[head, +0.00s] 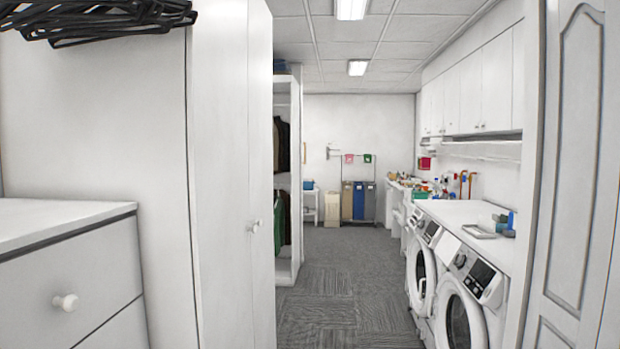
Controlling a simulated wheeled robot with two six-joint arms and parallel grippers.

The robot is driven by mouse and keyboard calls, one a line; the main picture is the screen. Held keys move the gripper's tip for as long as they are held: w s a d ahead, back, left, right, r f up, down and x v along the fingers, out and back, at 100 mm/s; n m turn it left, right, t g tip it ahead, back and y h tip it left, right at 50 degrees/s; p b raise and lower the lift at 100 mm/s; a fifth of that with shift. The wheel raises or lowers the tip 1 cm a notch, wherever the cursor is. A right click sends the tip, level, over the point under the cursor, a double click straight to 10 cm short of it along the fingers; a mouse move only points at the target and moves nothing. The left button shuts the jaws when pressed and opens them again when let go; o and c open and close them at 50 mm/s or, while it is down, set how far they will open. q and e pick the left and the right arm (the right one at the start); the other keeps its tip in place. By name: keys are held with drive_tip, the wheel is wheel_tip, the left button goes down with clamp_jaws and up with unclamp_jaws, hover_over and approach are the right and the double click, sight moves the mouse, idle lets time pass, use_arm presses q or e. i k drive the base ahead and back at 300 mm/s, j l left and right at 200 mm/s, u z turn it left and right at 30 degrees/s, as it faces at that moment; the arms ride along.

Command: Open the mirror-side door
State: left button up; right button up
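No mirror shows in this view, so I cannot tell which door is the mirror-side one. A tall white cabinet stands left of the middle, and its white cabinet door (222,160) appears flush with the cabinet. A small round knob (255,226) sits on the cabinet front, near a vertical seam. At the right edge, a white panelled door (568,150) with an arched moulding stands close to me. Its handle is not visible. Neither of my grippers is in view.
A white dresser (75,270) stands close at left, with black hangers (95,18) above. A carpeted aisle (335,285) runs clear down the middle. Front-loading washers (462,300) line the right side. An open wardrobe (287,180) and laundry bins (358,200) stand farther back.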

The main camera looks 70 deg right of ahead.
sight(260, 18)
drive_tip(key=l+z, duration=0.1)
drive_tip(key=z, duration=1.95)
drive_tip(key=i+l, duration=1.15)
drive_tip(key=i+j+u, duration=0.05)
drive_tip(key=i, duration=0.05)
